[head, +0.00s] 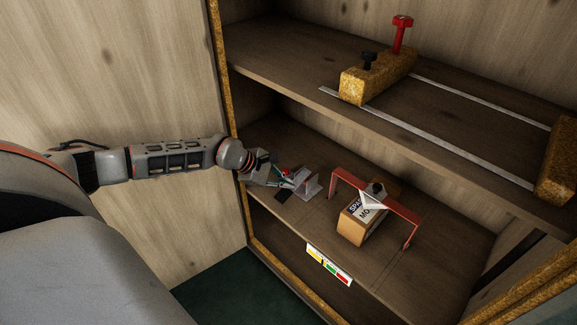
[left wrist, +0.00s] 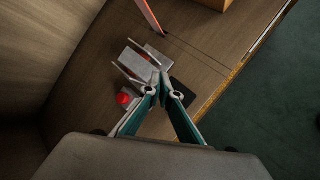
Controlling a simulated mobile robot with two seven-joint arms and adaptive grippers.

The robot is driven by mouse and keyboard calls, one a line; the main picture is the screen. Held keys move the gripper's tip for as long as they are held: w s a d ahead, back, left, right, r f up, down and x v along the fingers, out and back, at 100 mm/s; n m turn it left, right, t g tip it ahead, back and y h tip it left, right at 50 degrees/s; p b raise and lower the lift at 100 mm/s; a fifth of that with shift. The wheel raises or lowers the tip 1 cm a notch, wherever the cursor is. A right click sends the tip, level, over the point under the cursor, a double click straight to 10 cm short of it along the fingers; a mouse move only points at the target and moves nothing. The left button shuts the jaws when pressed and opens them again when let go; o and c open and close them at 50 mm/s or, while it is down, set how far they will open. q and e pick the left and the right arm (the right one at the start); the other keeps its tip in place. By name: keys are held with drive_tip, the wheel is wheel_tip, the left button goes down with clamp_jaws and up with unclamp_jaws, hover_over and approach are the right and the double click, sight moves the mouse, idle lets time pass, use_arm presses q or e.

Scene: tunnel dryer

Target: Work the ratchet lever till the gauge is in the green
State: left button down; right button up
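My left gripper (head: 279,176) reaches onto the lower shelf, beside a small pale metal fixture (head: 305,183). In the left wrist view its teal fingers (left wrist: 160,90) converge and look shut at the tips, with nothing clearly held. The fixture (left wrist: 143,66) has two thin prongs just beyond the fingertips. A red knob (left wrist: 123,98) lies left of the fingers, apart from the gap between them; I cannot tell whether it ends the ratchet lever. A yellow, green and red strip (head: 330,264), apparently the gauge, is on the shelf's front edge; no needle is discernible. My right gripper is not in view.
A red bracket (head: 404,212) spans a labelled wooden block (head: 350,230) right of the fixture. A dark flat piece (left wrist: 181,92) lies right of the fingers. The upper shelf (head: 290,62) overhangs, holding yellowish blocks (head: 350,88) on metal rails. Bare wood lies around the fixture.

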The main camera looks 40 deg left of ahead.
use_arm(q)
drive_tip(key=shift+r+p, duration=0.75)
drive_tip(key=shift+r, duration=1.05)
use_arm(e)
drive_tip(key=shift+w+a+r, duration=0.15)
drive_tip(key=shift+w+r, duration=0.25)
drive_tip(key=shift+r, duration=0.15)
use_arm(q)
drive_tip(key=shift+w, duration=0.1)
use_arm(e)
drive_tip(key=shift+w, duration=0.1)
use_arm(q)
drive_tip(key=shift+r, duration=0.1)
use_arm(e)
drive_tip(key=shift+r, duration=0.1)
use_arm(q)
wheel_tip(320, 180, up, 5)
drive_tip(key=shift+w+p, duration=0.15)
drive_tip(key=shift+p, duration=1.1)
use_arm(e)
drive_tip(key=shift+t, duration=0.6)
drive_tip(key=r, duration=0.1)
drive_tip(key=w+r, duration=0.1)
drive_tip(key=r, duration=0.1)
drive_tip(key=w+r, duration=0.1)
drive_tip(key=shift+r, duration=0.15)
